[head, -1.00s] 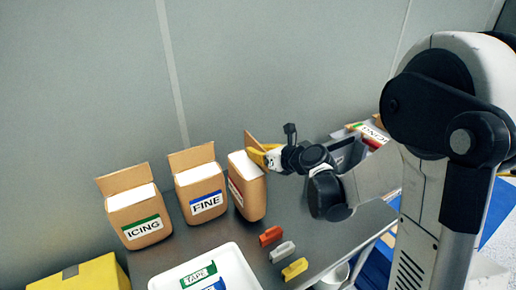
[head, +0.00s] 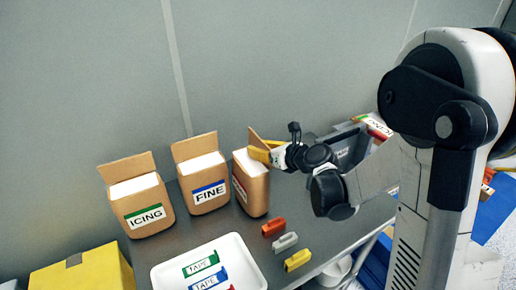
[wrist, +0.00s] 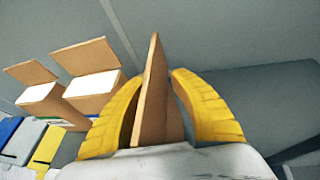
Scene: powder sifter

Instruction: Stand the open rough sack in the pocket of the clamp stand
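The open rough sack (head: 257,190) is the right-hand brown sack in the head view, with a red-edged label turned partly away. It stands upright on the grey table with white contents at its top and its flap (wrist: 152,85) raised. My gripper (head: 262,152) is at that flap from the right. In the wrist view the flap stands between the two yellow fingers (wrist: 160,75), whose tips close in against its two faces. A grey box-like part (head: 348,143) shows behind my wrist; I cannot tell whether it belongs to the clamp stand.
The FINE sack (head: 208,195) and ICING sack (head: 143,215) stand open to the left. Orange (head: 273,227), grey (head: 285,242) and yellow (head: 297,260) clips lie in front. A white tray (head: 235,250) holds tapes. A yellow box (head: 80,275) is at lower left.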

